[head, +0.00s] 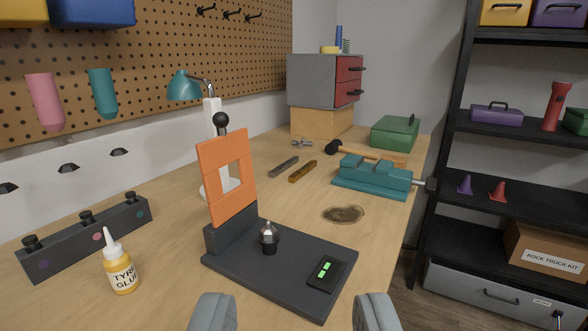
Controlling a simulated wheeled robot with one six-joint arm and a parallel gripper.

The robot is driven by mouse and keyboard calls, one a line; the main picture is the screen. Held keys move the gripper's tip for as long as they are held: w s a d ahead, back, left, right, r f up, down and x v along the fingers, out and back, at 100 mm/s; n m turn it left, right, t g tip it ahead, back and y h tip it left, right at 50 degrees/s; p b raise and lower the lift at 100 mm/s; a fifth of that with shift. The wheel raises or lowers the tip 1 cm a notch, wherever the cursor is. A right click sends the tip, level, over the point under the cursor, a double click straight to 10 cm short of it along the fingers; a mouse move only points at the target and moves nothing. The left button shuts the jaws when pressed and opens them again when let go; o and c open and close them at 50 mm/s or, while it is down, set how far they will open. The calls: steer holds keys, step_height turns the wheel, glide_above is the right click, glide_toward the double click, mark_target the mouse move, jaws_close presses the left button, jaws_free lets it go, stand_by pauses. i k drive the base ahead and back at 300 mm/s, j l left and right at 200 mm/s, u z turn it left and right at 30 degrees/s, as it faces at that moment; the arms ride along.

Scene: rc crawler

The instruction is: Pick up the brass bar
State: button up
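The brass bar (303,171) is a short golden-brown bar lying flat on the wooden workbench, past the middle of the bench. A similar dark grey bar (284,166) lies just left of it, apart. My gripper (293,315) shows as two grey fingers at the bottom edge of the head view. The fingers are wide apart with nothing between them. The brass bar is well ahead of the gripper, beyond the black stand.
A black-based stand with an orange frame (225,175) stands between my gripper and the bar. A teal vise (372,178) and a hammer (362,153) are right of the bar. A lamp (212,140) and glue bottle (121,267) stand left. A dark stain (343,215) marks the bench.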

mark_target(305, 168)
steer(key=l+u, duration=0.3)
steer(key=l, duration=1.15)
steer(key=i+l+u, duration=0.3)
steer(key=i+l, duration=0.2)
steer(key=l, duration=0.25)
steer(key=i+j+u, duration=0.2)
steer(key=i, duration=0.45)
